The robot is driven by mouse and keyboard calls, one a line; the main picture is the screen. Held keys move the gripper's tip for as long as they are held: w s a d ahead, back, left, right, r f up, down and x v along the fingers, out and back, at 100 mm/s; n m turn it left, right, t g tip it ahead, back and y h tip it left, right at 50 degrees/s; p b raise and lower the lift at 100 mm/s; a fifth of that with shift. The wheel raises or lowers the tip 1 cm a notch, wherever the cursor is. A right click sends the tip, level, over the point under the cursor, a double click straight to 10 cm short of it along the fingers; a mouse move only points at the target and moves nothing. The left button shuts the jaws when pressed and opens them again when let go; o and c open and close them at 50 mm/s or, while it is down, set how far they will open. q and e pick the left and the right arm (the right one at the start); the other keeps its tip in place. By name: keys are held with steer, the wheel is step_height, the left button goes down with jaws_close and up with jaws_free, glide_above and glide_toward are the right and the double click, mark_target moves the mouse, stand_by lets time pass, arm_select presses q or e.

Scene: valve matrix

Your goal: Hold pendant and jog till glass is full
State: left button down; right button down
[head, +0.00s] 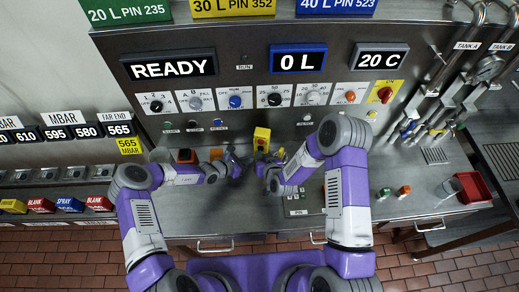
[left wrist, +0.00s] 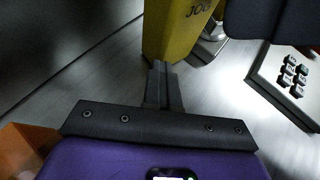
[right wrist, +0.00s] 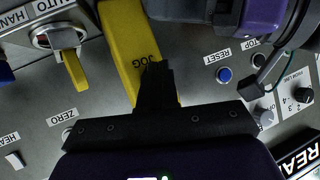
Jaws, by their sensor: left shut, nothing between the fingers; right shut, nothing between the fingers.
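The yellow pendant (head: 262,136), marked JOG, stands at the middle of the steel console between my two grippers. My left gripper (head: 240,168) is shut and empty. In the left wrist view its fingertips (left wrist: 160,70) overlap the lower part of the pendant (left wrist: 170,30); I cannot tell whether they touch. My right gripper (head: 268,165) is shut and empty. In the right wrist view its fingertips (right wrist: 155,72) lie over the JOG end of the pendant (right wrist: 122,35); contact is unclear. A clear glass (head: 448,187) seems to stand at the right, beside a red tray.
The panel displays read READY (head: 168,67), 0 L (head: 298,59) and 20 C (head: 380,57). Knobs and buttons line the panel behind the grippers. A keypad (left wrist: 290,78) lies right of my left gripper. An orange block (head: 187,156) is at its left. Pipes and taps (head: 425,120) stand far right.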

steer(key=shift+w+d, duration=0.25)
steer(key=shift+w, duration=0.4)
stand_by(1.9)
steer(key=shift+s, duration=0.1)
stand_by(1.2)
steer(key=shift+s+a, duration=0.2)
steer(key=shift+s, duration=0.3)
steer(key=shift+s+a, duration=0.2)
steer(key=shift+s, duration=0.25)
steer(key=shift+s, duration=0.1)
steer(key=shift+s+a, duration=0.25)
steer(key=shift+s, duration=0.5)
steer(key=shift+s+a, duration=0.25)
steer(key=shift+s, duration=0.55)
steer(key=shift+s+a, duration=0.25)
steer(key=shift+s, duration=0.5)
stand_by(0.9)
